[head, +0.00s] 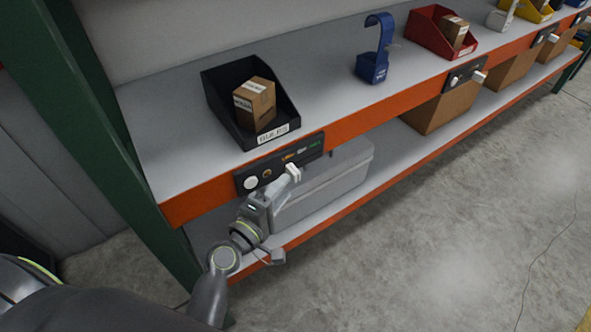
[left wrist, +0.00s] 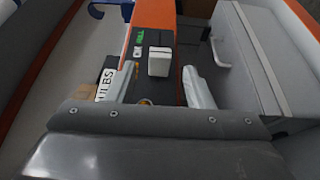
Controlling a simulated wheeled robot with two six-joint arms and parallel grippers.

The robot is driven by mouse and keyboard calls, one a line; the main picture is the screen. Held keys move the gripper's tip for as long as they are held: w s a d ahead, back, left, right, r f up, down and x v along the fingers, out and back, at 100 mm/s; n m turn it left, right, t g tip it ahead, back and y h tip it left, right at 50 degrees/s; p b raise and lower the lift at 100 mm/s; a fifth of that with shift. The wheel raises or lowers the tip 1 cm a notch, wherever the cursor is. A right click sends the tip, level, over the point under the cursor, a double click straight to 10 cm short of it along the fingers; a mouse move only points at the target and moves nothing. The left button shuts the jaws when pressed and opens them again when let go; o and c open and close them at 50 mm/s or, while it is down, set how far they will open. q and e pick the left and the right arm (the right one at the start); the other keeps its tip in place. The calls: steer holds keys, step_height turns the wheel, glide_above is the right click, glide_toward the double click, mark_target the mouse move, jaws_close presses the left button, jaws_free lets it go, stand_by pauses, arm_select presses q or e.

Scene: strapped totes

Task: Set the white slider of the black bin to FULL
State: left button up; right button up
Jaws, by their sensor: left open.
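The black bin (head: 222,107) sits on the upper shelf, holding a cardboard box and bearing a BULBS label. Below it, a dark panel (head: 271,176) is fixed to the orange shelf edge, with small orange, white and green markings. My left gripper (head: 283,184) is open at the panel. Its fingers lie to either side of the slider in the wrist view; contact cannot be told. My right gripper is not in view.
A round white knob (head: 250,183) is on the panel's left end. A grey lidded tote (head: 325,187) stands on the lower shelf, close behind my gripper. A blue holder (head: 373,62) and a red bin (head: 428,30) are farther along the upper shelf.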

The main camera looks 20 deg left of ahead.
mark_target(293, 178)
arm_select(q)
steer(key=p+x, duration=0.1)
steer(key=x, duration=0.5)
steer(key=shift+w, duration=0.1)
jaws_close()
